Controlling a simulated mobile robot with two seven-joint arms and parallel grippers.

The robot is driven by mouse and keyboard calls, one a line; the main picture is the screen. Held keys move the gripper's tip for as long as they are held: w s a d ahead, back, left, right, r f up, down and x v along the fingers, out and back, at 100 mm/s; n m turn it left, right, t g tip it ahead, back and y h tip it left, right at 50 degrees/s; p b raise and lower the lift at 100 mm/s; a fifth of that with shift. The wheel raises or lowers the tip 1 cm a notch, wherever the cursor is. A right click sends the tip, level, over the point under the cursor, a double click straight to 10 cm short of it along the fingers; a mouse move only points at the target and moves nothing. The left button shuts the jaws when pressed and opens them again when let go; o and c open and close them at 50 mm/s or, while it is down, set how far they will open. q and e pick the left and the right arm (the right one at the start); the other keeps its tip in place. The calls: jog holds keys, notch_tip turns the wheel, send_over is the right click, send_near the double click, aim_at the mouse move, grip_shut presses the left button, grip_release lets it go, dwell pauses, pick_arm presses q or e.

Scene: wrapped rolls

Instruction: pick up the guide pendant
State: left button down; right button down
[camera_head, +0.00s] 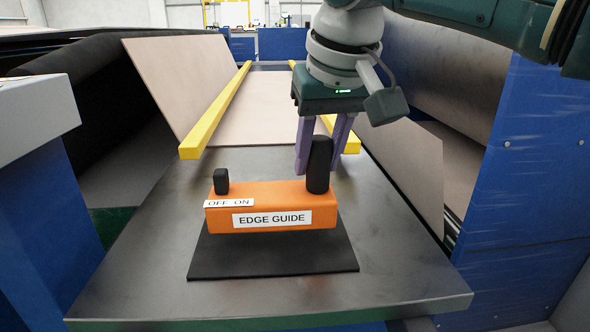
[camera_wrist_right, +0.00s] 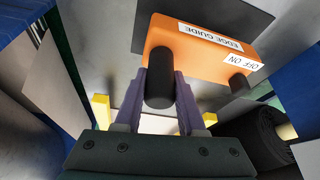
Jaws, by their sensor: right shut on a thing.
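The guide pendant (camera_head: 270,207) is an orange box labelled EDGE GUIDE. It has a small black switch (camera_head: 221,181) by an OFF ON label at left and a thick black upright post (camera_head: 318,165) at right. It appears to rest on a black mat (camera_head: 270,257). My right gripper (camera_head: 322,160) has its purple fingers pointing down on either side of the post, shut on it. In the right wrist view the post (camera_wrist_right: 160,78) stands between the two fingers (camera_wrist_right: 158,100), with the orange box (camera_wrist_right: 205,50) beyond. My left gripper is not in view.
The mat lies on a grey metal table (camera_head: 120,280). Two yellow bars (camera_head: 215,112) flank a tan sheet behind the pendant. Blue machine walls stand on both sides (camera_head: 530,170), with a dark roll (camera_head: 75,65) at left. The table front is clear.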

notch_tip(320, 180, up, 17)
jog(key=p, duration=0.2)
jog(key=shift+p, duration=0.35)
jog(key=shift+f, duration=0.1)
dwell(0.4)
jog(key=shift+f+b, duration=0.8)
jog(key=shift+f, duration=0.55)
jog(key=shift+f+b, duration=0.65)
jog(key=shift+f, duration=0.8)
jog(key=shift+f, duration=0.35)
